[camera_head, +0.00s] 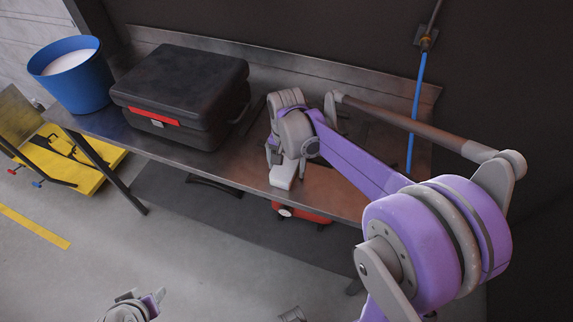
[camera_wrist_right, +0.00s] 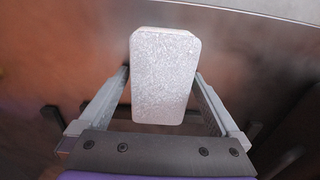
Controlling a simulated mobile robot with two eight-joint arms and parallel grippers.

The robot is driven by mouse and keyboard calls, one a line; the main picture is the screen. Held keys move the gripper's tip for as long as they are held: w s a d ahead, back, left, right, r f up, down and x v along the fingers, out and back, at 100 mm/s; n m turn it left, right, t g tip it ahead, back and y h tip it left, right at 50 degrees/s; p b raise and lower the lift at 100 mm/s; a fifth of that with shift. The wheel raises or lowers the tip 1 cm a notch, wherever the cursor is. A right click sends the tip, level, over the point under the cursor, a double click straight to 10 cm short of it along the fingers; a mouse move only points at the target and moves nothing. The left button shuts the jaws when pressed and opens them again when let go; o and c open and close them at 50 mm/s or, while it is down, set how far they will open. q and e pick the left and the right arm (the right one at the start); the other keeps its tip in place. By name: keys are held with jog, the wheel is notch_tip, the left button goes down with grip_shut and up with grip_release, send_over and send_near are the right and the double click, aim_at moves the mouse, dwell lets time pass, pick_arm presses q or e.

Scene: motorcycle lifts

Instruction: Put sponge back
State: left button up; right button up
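The sponge (camera_wrist_right: 163,78) is a pale grey-white block with rounded corners. In the right wrist view it lies lengthwise between the two fingers of my right gripper (camera_wrist_right: 163,72), with the fingertips against its long sides. In the head view the sponge (camera_head: 283,176) shows pale under my right gripper (camera_head: 280,160), at the front edge of the metal workbench (camera_head: 235,160). I cannot tell whether it touches the bench top. My left gripper (camera_head: 138,303) is low at the bottom edge of the head view, away from the bench; its fingers are not clear.
A blue bucket (camera_head: 82,88) with white contents stands at the bench's left end. A black case (camera_head: 180,90) with a red handle sits beside it. A yellow lift (camera_head: 75,160) is on the floor at left. A blue hose (camera_head: 416,110) hangs behind the bench. A red object (camera_head: 300,213) is underneath.

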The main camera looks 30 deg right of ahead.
aim_at(286, 163)
jog(key=shift+r, duration=0.15)
jog(key=shift+r, duration=0.3)
notch_tip(286, 163, up, 11)
jog(key=p, duration=0.1)
jog(key=s+a+f+n+t, duration=0.2)
jog(key=s+f+n, duration=0.3)
jog(key=s, duration=0.3)
jog(key=s+a+f+n+t, duration=0.3)
jog(key=s+a+f+n, duration=0.2)
jog(key=s, duration=0.2)
jog(key=shift+s, duration=0.35)
